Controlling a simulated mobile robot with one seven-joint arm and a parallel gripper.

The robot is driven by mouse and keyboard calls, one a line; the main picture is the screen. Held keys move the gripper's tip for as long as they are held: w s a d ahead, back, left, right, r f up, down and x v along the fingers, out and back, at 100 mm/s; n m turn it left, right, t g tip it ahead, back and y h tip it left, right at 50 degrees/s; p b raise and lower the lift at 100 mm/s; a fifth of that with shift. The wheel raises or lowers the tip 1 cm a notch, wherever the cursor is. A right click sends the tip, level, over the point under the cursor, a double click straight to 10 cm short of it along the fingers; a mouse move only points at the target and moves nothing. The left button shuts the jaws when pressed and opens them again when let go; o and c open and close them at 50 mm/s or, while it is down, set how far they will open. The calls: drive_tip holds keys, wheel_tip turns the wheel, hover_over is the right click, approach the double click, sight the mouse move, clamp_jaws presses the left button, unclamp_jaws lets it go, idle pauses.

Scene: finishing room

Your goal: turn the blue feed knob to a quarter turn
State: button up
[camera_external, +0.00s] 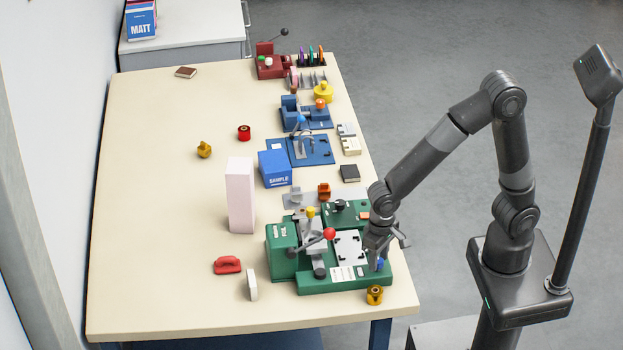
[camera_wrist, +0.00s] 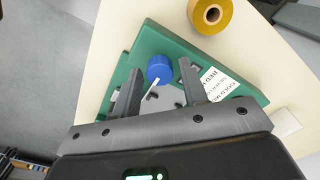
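The blue feed knob (camera_external: 380,265) sits on the front right corner of the green machine (camera_external: 345,283). In the wrist view the knob (camera_wrist: 159,68) is a round blue cap on the green base, with a white mark by its lower side. My gripper (camera_external: 376,256) points down over this corner, right at the knob. In the wrist view its two fingers are apart, one on each side of the knob, with a small gap visible on both sides. I cannot tell how far down the fingertips reach along the knob. The gripper holds nothing.
A yellow roll (camera_external: 375,295) stands close in front of the machine. A lever with a red ball (camera_external: 329,234) rises left of my gripper. A white labelled plate (camera_wrist: 222,86) is beside the right finger. A tall pale block (camera_external: 240,195) stands behind left; the table's left side is mostly clear.

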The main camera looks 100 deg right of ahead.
sight(379, 260)
drive_tip(key=shift+o, duration=0.9)
wheel_tip(379, 260, up, 11)
drive_tip(key=shift+f, duration=0.1)
drive_tip(key=s+d+r+n+t, duration=0.1)
drive_tip(key=s+r+n, duration=0.3)
drive_tip(key=s, duration=0.4)
drive_tip(key=s+d+r+n+t, duration=0.2)
drive_tip(key=s+r+n+t, duration=0.2)
drive_tip(key=s, duration=0.4)
drive_tip(key=shift+s+d+r+n+t, duration=0.15)
drive_tip(key=shift+s+d+n+t, duration=0.15)
drive_tip(key=shift+s+n, duration=0.15)
